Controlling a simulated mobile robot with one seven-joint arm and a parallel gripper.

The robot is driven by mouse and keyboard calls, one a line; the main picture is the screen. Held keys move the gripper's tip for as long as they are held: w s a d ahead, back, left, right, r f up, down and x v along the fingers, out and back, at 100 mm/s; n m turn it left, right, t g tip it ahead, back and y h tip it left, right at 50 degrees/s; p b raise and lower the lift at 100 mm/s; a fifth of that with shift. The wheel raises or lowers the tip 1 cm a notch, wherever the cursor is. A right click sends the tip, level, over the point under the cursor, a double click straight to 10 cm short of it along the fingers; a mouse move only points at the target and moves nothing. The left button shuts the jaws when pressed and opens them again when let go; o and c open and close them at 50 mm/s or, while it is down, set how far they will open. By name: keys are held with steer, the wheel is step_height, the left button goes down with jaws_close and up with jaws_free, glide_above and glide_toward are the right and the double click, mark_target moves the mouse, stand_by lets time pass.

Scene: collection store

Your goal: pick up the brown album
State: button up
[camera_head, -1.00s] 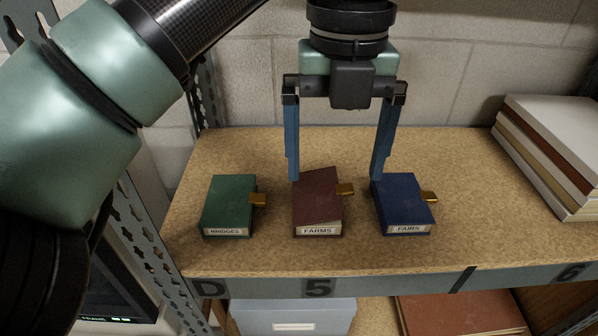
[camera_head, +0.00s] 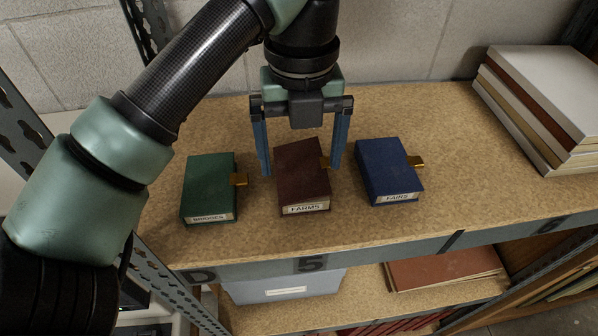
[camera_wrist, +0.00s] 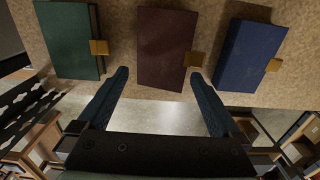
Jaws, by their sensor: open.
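The brown album (camera_head: 303,172), labelled FARMS, lies on the shelf board between a green album (camera_head: 210,185) labelled BRIDGES and a blue album (camera_head: 388,168) labelled FAIRS. A brass clasp sticks out from its right side; in the head view a finger partly hides it. My gripper (camera_head: 301,168) is open and empty, its two blue fingers pointing down around the brown album's far part. In the wrist view the brown album (camera_wrist: 166,45) lies ahead, between the lines of the open fingers (camera_wrist: 168,82). I cannot tell how far above the board the fingertips are.
A stack of pale and brown volumes (camera_head: 545,100) stands at the right of the shelf. Narrow gaps separate the albums. The shelf's metal front edge (camera_head: 370,253) carries the number 5. Below are a grey box (camera_head: 285,287) and a red-brown volume (camera_head: 445,268).

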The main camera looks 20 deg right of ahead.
mark_target(302, 180)
steer(key=shift+s+f+p, duration=0.25)
steer(key=shift+f+p, duration=0.3)
steer(key=shift+p, duration=0.05)
steer(key=shift+f+p, duration=0.75)
steer(key=shift+f, duration=1.25)
steer(key=shift+c, duration=0.2)
steer(key=shift+w, duration=0.1)
steer(key=c, duration=1.2)
steer(key=shift+r, duration=0.15)
steer(key=shift+c, duration=0.2)
